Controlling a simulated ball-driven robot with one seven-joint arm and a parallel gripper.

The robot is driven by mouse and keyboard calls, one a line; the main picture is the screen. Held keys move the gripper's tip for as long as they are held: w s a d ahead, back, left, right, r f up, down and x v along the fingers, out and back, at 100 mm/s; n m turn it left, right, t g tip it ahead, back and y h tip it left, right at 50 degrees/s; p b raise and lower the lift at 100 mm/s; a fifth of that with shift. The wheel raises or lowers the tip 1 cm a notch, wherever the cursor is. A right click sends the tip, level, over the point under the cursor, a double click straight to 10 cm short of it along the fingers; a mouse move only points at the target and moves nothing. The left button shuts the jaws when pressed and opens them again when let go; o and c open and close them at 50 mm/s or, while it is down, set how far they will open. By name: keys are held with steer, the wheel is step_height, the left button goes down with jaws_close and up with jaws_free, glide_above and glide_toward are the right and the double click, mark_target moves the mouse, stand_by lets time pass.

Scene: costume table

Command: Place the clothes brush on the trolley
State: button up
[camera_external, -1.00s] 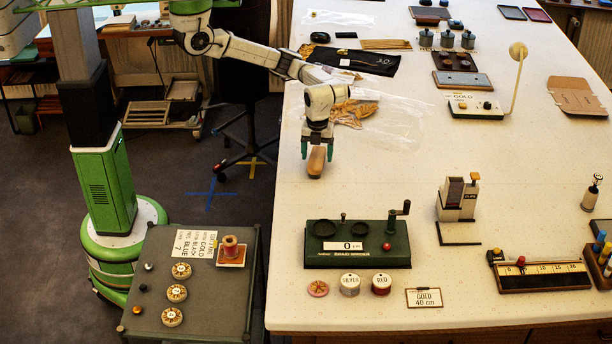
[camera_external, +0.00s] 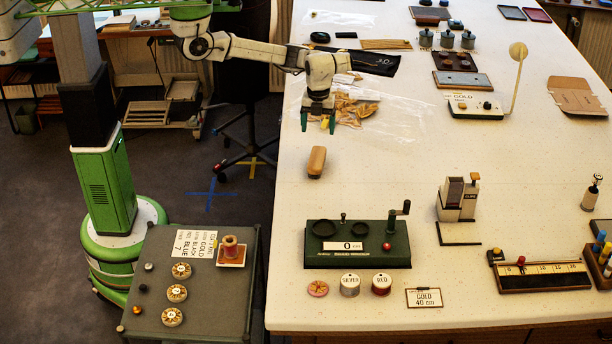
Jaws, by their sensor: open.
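The clothes brush (camera_external: 317,161) is a small tan-brown block with rounded ends. It lies on the white table (camera_external: 430,200) near its left edge. My gripper (camera_external: 318,122) has green fingers; it is open and empty, above and behind the brush, apart from it. The trolley (camera_external: 206,292) is a grey-green low cart at the lower left, beside the table's left edge. Its top holds a card, a reddish spool on a small square base, several round discs and small knobs. The brush is not on it.
A green counter device (camera_external: 357,243) with a crank stands in front of the brush. Tins (camera_external: 349,284) and a GOLD card (camera_external: 424,298) lie nearer the front edge. Behind my gripper are clear plastic and tan pieces (camera_external: 357,109). The trolley's front right top is bare.

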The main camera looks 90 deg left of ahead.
mark_target(316, 159)
stand_by(0.3)
steer(key=f+p, duration=0.1)
steer(key=f, duration=0.3)
steer(key=d+f+p, duration=0.1)
steer(key=f, duration=0.3)
steer(key=f+p, duration=0.1)
steer(key=f, duration=0.3)
steer(key=shift+s+d+f, duration=0.2)
steer(key=shift+s+f, duration=0.05)
steer(key=shift+f, duration=0.15)
steer(key=c, duration=1.2)
steer(key=shift+r, duration=0.1)
